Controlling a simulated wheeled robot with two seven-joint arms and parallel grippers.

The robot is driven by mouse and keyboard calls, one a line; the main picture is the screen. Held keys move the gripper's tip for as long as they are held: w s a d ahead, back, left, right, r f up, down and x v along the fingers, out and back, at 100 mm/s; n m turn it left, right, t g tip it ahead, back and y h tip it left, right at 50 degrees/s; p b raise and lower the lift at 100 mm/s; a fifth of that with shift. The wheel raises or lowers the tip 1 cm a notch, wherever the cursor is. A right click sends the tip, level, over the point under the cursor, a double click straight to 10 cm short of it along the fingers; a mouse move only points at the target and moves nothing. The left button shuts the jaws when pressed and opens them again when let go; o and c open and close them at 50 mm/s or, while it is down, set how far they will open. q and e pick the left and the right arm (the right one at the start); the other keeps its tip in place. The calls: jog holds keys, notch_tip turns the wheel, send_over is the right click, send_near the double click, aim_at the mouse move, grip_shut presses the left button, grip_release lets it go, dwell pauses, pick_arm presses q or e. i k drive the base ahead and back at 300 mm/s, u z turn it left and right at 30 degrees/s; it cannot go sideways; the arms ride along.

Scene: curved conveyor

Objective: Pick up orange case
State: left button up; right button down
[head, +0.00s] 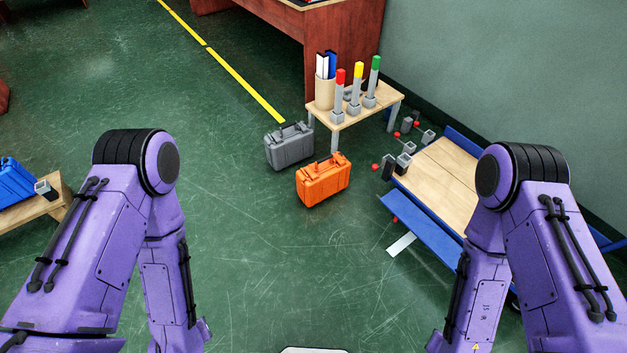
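The orange case (323,183) stands upright on the green floor, ahead of me near the middle of the head view. Its handle is on top. A grey case (289,148) stands just behind it to the left. My two purple arms come in from the left and right lower sides, bent downward. Both grippers are below the picture edge and do not show. Neither arm is near the orange case.
A small wooden table (383,108) with red, yellow and green-topped posts stands behind the cases. A blue-edged wooden platform (436,177) lies to the right. A low bench (22,212) with a blue case (12,181) is at left. Floor before the orange case is clear.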

aim_at(316, 182)
jog(key=z, duration=0.15)
jog(key=i, duration=1.5)
jog(key=z, duration=0.3)
